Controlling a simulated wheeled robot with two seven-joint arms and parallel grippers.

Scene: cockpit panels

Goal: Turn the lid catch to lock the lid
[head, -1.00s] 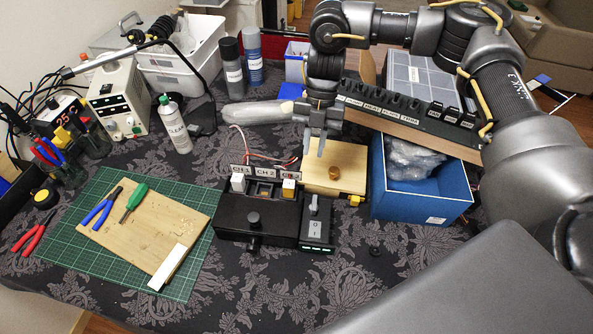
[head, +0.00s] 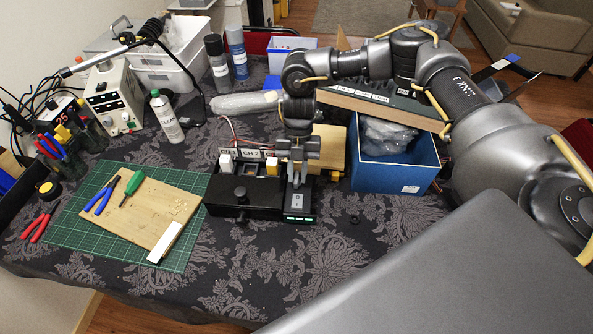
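A tan wooden box (head: 332,145) stands behind a small black switch module (head: 299,207) marked with O and I. My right gripper (head: 297,182) points down over the back of this module, in front of the tan box. The module's upright grey lever and the box's round brown knob, both seen earlier, are now largely or wholly hidden by the gripper. I cannot make out for certain which part is the lid catch, nor whether the fingers touch or hold anything. My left gripper is not in view.
A black channel panel (head: 232,197) adjoins the module on the left. A blue bin (head: 400,176) stands to the right. A green mat (head: 75,218) with a wooden board (head: 141,208) and tools lies left. Patterned cloth in front is clear.

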